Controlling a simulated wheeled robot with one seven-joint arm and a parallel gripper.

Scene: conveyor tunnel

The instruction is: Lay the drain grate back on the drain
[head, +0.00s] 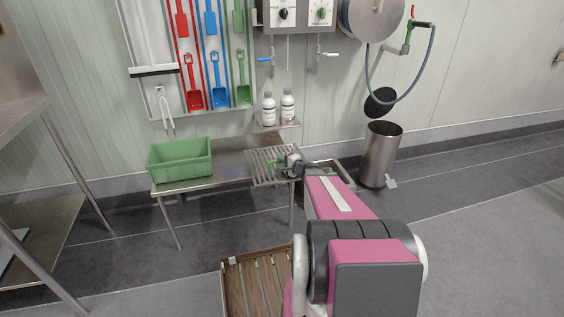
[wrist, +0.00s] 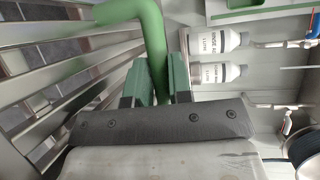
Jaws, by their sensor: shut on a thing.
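The drain grate (head: 268,166) is a slatted metal panel with a green handle. In the head view it is over the right end of the steel table; I cannot tell whether it touches the top. My gripper (head: 290,161) is at its right side. In the wrist view, the grate's bars (wrist: 62,72) fill the left, and my gripper (wrist: 158,76) is shut on the green handle (wrist: 152,35). A metal-rimmed rectangular recess (head: 344,172), which may be the drain, is right of the table, partly hidden by my arm.
A green bin (head: 180,160) sits on the left of the steel table (head: 230,160). White bottles (head: 268,108) stand on a wall shelf behind. A steel waste bin (head: 381,155) stands to the right. A brown slatted panel (head: 250,285) is low in front. Floor at right is clear.

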